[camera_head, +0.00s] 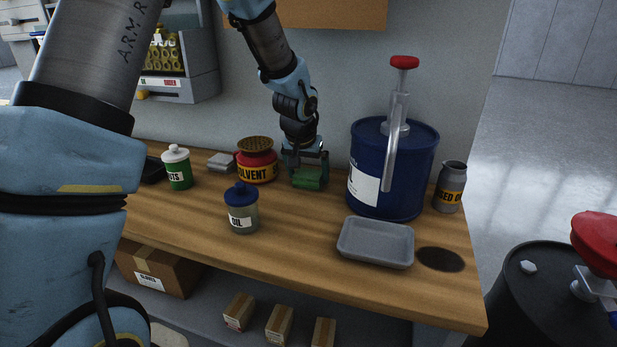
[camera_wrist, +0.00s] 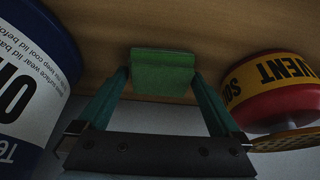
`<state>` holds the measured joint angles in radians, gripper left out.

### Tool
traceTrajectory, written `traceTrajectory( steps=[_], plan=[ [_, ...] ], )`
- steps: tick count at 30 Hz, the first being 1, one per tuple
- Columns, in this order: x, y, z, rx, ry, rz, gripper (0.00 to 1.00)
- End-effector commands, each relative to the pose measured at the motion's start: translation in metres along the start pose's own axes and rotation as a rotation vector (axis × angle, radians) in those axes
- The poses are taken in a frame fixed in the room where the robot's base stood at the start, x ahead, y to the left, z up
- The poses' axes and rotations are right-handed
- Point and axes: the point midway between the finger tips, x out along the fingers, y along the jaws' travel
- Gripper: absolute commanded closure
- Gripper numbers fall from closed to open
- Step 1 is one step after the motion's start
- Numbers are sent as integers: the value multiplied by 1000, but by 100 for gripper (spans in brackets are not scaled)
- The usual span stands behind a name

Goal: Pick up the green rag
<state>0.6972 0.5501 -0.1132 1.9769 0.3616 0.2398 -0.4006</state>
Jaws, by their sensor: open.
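The green rag (camera_head: 308,179) lies on the wooden bench between the red solvent can and the blue drum. In the wrist view the rag (camera_wrist: 162,75) is a folded green block at the top middle, on the wood. My gripper (camera_head: 306,165) is just above and around the rag in the head view, pointing down. In the wrist view the fingers of my gripper (camera_wrist: 161,80) are apart, one at each side of the rag. A narrow space shows beside the rag. I cannot tell whether either finger touches it.
The solvent can (camera_head: 257,161) stands close left of my gripper, the blue drum (camera_head: 390,170) with its pump close right. An oil jar (camera_head: 242,208), a green-and-white canister (camera_head: 177,167), a grey tray (camera_head: 376,242) and a used-oil bottle (camera_head: 449,187) share the bench (camera_head: 290,241). The wall is close behind.

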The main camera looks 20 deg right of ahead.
Motion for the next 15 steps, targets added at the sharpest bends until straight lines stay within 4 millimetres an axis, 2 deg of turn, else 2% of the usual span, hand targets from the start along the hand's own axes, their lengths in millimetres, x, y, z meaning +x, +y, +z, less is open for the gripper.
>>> traceTrajectory(
  steps=[7,15],
  plan=[
    [2,0,0,-1,0,-1,0],
    [2,0,0,-1,0,0,29]
  ],
)
